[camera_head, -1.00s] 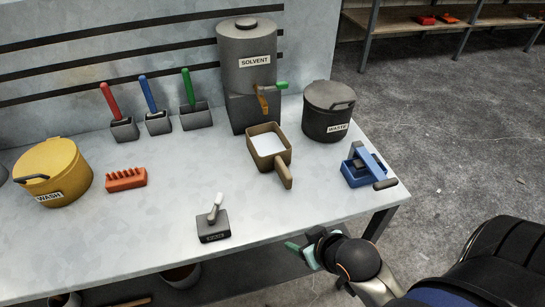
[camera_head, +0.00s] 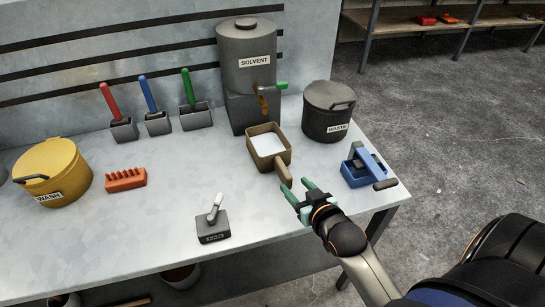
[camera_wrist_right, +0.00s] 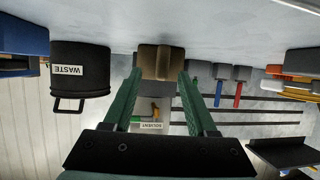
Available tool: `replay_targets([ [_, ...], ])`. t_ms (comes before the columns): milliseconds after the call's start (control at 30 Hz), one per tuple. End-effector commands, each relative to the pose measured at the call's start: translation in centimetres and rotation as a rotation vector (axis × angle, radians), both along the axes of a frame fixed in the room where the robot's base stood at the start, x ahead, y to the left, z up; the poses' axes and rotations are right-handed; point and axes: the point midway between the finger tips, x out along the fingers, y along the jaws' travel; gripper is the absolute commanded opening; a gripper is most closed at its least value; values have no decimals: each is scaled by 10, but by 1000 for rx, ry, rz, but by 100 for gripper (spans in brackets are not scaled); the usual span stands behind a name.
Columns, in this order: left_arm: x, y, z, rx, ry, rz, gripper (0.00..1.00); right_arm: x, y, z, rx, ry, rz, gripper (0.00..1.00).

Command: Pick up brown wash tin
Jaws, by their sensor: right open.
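The brown wash tin (camera_head: 255,148) is a square open tin with pale contents and a brown handle (camera_head: 284,173) pointing toward the front right. It stands on the table just below the solvent tap. My right gripper (camera_head: 297,185) is open and empty, with green fingers close to the handle's end. In the right wrist view the tin's brown handle and body (camera_wrist_right: 160,62) show between and beyond the two fingertips (camera_wrist_right: 158,75). I cannot tell whether a finger touches the handle. My left gripper is not in view.
The solvent drum (camera_head: 247,95) stands behind the tin. The black waste bin (camera_head: 328,115) and a blue tray (camera_head: 360,172) are to its right. A grey block with a white handle (camera_head: 213,225), an orange rack (camera_head: 126,180) and the yellow wash bucket (camera_head: 60,170) are to the left.

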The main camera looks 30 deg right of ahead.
Motion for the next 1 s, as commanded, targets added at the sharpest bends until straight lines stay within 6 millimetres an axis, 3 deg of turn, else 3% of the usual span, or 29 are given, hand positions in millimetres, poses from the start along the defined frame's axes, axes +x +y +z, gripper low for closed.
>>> replay_targets([
  [267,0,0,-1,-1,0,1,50,19,-2,-8,1,1,1,57],
  [600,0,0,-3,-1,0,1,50,59,-5,-26,1,1,1,57],
  [900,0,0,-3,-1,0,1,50,63,-5,-27,1,1,1,57],
  [1000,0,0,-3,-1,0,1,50,63,-5,-27,1,1,1,47],
])
